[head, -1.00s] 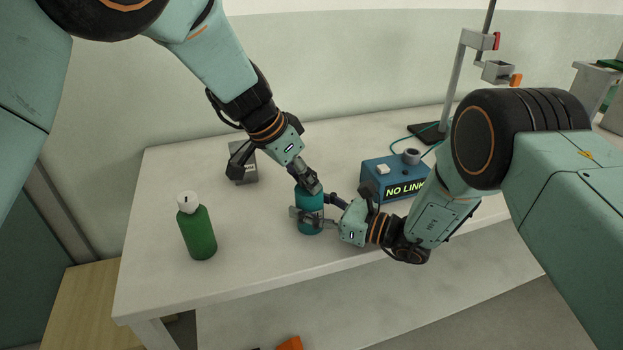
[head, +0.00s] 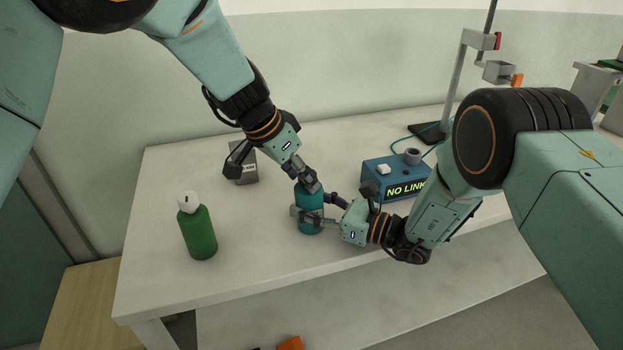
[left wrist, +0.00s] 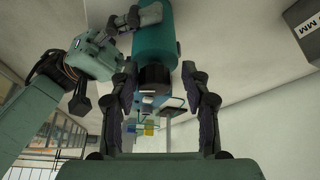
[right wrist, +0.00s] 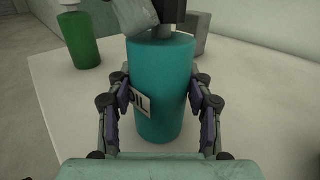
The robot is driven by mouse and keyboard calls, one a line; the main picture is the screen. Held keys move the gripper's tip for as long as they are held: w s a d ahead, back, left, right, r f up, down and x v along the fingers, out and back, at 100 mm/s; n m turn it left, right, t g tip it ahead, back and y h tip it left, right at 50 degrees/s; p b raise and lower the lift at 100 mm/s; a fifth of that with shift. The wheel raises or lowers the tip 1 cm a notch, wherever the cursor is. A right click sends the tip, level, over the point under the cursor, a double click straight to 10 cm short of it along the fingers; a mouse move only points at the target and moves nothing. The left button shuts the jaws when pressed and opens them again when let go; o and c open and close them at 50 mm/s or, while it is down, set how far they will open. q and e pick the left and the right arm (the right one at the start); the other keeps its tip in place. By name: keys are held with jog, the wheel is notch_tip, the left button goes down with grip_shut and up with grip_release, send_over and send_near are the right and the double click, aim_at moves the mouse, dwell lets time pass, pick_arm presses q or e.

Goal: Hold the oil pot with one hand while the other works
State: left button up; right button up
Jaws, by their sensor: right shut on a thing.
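The oil pot (head: 309,222) is a teal cylinder with a dark cap, upright near the table's front edge. Its OIL label shows in the right wrist view (right wrist: 163,85). My right gripper (head: 312,217) is shut on the pot's body from the right, one finger on each side. My left gripper (head: 308,180) is at the pot's top, coming from above left. In the left wrist view its fingers (left wrist: 160,80) stand apart on either side of the dark cap (left wrist: 153,78), with gaps showing. The left fingers partly hide the cap in the head view.
A green bottle (head: 198,232) with a white cap stands at left on the table (head: 160,285). A grey box (head: 247,171) sits behind my left gripper. A blue box (head: 390,178) reading NO LINK and a clamp stand (head: 455,80) are at right. The table's left front is clear.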

pick_arm(q)
jog(key=m, duration=0.2)
jog(key=d+m+g, duration=0.1)
jog(key=m, duration=0.1)
jog(key=d+m+g, duration=0.1)
jog(key=m, duration=0.1)
jog(key=shift+w+h, duration=0.2)
jog(key=shift+h, duration=0.2)
jog(key=m, duration=0.1)
jog(key=m+g, duration=0.1)
jog(key=m, duration=0.1)
jog(key=m+g, duration=0.1)
jog(key=shift+w, duration=0.25)
jog(key=c, duration=0.7)
jog(key=shift+w, duration=0.1)
